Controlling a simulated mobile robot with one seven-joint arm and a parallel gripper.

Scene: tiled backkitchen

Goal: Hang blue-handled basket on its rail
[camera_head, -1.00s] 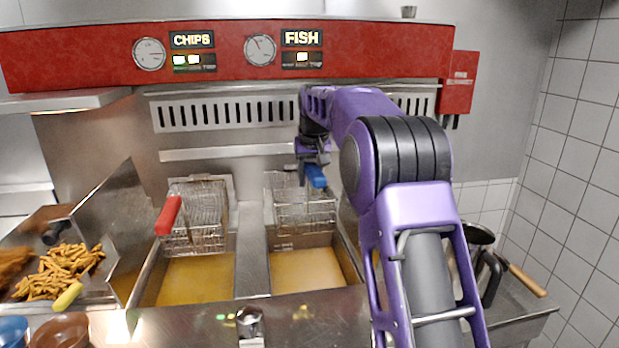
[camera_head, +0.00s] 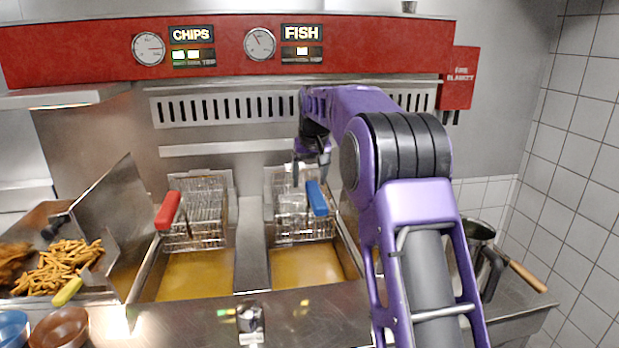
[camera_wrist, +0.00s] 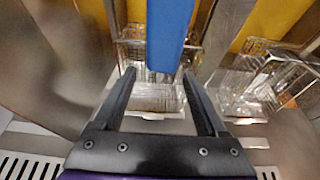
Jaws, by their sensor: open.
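The blue-handled basket (camera_head: 290,215) is at the back of the right fryer well, above the oil, its back edge close to the rear wall. Its blue handle (camera_head: 317,198) slants down toward the front. I cannot tell whether its hook is seated on the rail, which is not clearly visible. My gripper (camera_head: 310,172) is open just above and behind the handle. In the wrist view, the blue handle (camera_wrist: 168,35) shows beyond and between the parted fingers (camera_wrist: 158,95), with the wire basket (camera_wrist: 150,92) below.
The red-handled basket (camera_head: 200,215) sits at the back of the left well, close beside. Oil (camera_head: 305,267) lies below the baskets. A metal divider (camera_head: 253,255) separates the wells. A pan (camera_head: 480,235) stands to the right and chips (camera_head: 58,262) lie at the left.

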